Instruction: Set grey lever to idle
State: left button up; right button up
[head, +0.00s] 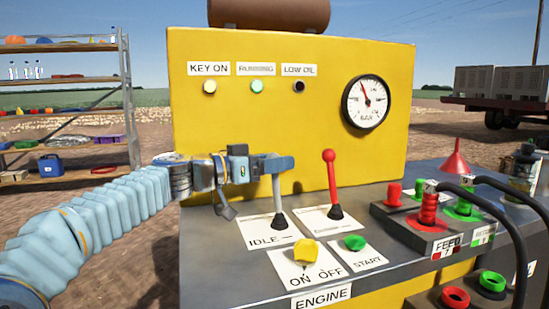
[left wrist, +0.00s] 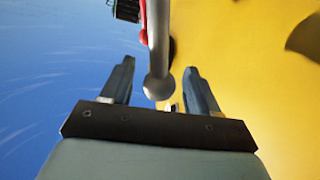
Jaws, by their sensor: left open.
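The grey lever (head: 278,203) rises from a black boot on a white plate marked IDLE, on the grey console. It stands nearly upright, and my left gripper hides its top in the head view. My left gripper (head: 279,164) is at the lever's top, coming in from the left. In the left wrist view the lever's rounded grey end (left wrist: 158,88) shows between the two spread fingers of my left gripper (left wrist: 160,82), with gaps on both sides. My right gripper is in neither view.
A red lever (head: 330,178) stands just right of the grey one. A yellow knob (head: 306,252) and green START button (head: 354,242) sit in front. The yellow panel (head: 300,120) rises behind. Red and green controls and black hoses (head: 510,225) are at right.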

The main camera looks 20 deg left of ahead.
pick_arm(q)
jog(key=shift+w+d, duration=0.15)
jog(key=shift+c, duration=0.3)
grip_shut()
jog(key=b, duration=0.2)
jog(key=s+m+b, duration=0.1)
jog(key=b, duration=0.1)
jog(key=shift+s+d+f+b, duration=0.15)
jog(key=shift+d+f+b, duration=0.15)
jog(key=shift+d, duration=0.05)
jog(key=s+d+m+b, duration=0.3)
jog(key=s+b, duration=0.2)
jog(key=b, duration=0.4)
jog(key=shift+d+r+h, duration=0.25)
jog(key=shift+d+h, duration=0.05)
jog(key=shift+h, duration=0.1)
jog(key=shift+s+d+f, duration=0.1)
jog(key=shift+o, duration=0.3)
grip_release()
